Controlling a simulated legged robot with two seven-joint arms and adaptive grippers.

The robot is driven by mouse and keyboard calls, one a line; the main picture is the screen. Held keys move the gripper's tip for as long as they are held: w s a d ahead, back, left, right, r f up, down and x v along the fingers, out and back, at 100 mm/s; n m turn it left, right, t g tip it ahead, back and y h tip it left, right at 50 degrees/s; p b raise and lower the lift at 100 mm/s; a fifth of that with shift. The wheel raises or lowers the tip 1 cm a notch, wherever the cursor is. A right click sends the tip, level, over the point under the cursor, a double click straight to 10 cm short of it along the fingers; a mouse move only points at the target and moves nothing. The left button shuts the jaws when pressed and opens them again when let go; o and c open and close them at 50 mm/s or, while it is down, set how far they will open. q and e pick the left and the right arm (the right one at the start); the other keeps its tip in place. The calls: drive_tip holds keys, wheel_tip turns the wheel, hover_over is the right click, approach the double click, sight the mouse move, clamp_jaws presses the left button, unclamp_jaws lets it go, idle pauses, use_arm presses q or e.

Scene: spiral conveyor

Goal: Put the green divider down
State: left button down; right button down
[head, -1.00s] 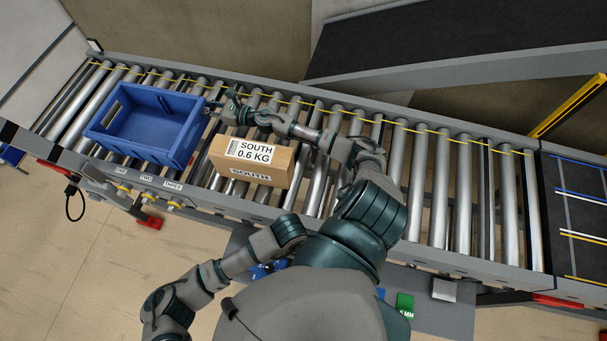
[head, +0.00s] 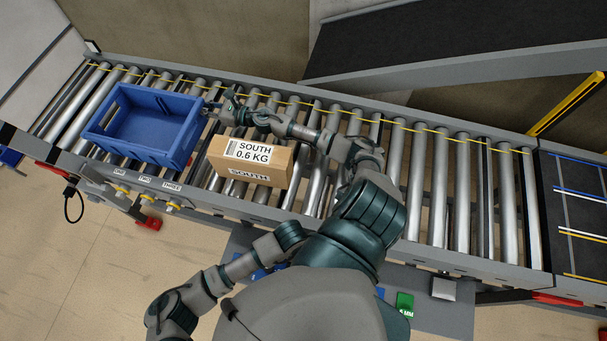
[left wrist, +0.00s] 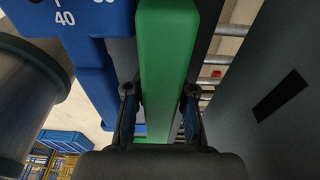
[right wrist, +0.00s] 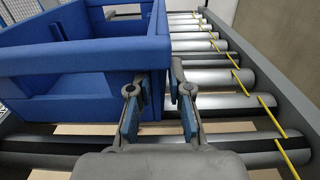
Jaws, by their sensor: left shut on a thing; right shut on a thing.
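The green divider (left wrist: 165,45) is a long green bar, seen close in the left wrist view. My left gripper (left wrist: 160,92) has one finger on each side of it and is shut on it. The head view does not show the left gripper or this grasp. My right gripper (right wrist: 159,98) is shut on the end wall of the blue tote (right wrist: 158,45). In the head view, the right gripper (head: 212,106) is at the right end of the blue tote (head: 112,130), which stands on the rollers.
A cardboard box (head: 270,178) marked SOUTH 0.6 KG sits on the roller conveyor (head: 425,190), right of the tote. A blue numbered part (left wrist: 85,20) lies beside the divider. A green block (head: 404,303) shows at the lower right. Bare rollers lie right of the box.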

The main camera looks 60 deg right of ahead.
use_arm(q)
wheel_tip(320, 180, up, 10)
idle(0.4)
idle(0.5)
wheel_tip(320, 180, down, 10)
drive_tip(key=shift+f, duration=0.1)
idle(0.4)
drive_tip(key=c, duration=1)
unclamp_jaws()
drive_tip(key=shift+f, duration=0.1)
drive_tip(key=shift+o, duration=0.2)
